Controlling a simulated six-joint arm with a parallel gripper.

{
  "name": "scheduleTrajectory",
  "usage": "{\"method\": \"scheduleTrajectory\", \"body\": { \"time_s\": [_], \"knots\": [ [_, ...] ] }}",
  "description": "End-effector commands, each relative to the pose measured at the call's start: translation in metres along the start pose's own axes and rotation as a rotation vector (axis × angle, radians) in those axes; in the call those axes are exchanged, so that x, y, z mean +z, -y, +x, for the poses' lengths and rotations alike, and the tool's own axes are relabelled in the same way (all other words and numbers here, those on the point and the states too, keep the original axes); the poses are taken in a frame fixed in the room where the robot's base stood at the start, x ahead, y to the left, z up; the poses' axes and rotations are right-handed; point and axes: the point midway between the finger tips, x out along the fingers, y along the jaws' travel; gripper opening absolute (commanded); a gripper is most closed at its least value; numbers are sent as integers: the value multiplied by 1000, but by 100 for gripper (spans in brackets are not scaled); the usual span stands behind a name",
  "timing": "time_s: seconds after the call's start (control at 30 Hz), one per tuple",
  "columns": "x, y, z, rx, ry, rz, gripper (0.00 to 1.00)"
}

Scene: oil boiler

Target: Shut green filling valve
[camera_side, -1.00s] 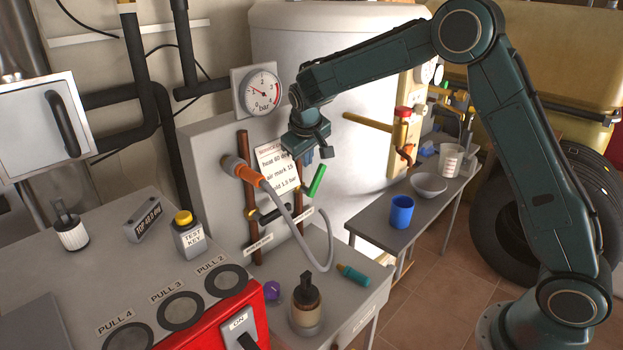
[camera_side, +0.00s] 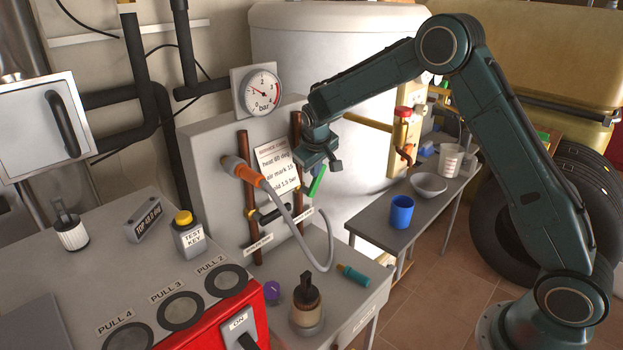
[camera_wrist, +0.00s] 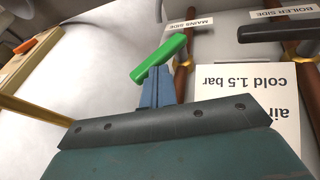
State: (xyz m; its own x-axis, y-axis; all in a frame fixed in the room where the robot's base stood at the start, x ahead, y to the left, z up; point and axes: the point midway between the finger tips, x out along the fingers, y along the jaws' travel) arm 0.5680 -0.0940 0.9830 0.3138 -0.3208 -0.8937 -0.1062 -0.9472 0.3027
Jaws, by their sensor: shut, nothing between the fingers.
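The green filling valve handle (camera_side: 316,184) is on the right copper pipe of the grey panel. It slants up to the right, and my gripper hides part of it in the side view. In the wrist view the green handle (camera_wrist: 160,58) lies just beyond my blue fingertips, beside the pipe labelled "MAINS SIDE". My gripper (camera_wrist: 158,72) is shut and empty. In the side view my gripper (camera_side: 318,172) is right by the handle's upper part. I cannot tell whether the fingers touch it.
A black valve handle (camera_side: 270,214) sits on the left pipe, labelled "BOILER SIDE" in the wrist view. A grey hose (camera_side: 290,222) loops in front of the panel. A service card (camera_side: 277,165) and pressure gauge (camera_side: 260,90) are nearby. A bottle (camera_side: 307,305) stands on the ledge below.

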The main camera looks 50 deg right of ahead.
Motion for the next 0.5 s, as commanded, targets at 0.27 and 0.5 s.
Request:
{"method": "scheduleTrajectory", "body": {
  "time_s": [0.27, 0.5],
  "knots": [
    [0, -2, 0, -17, 1, 7, 0],
    [0, -4, 1, -47, 4, 17, 0]
  ]
}}
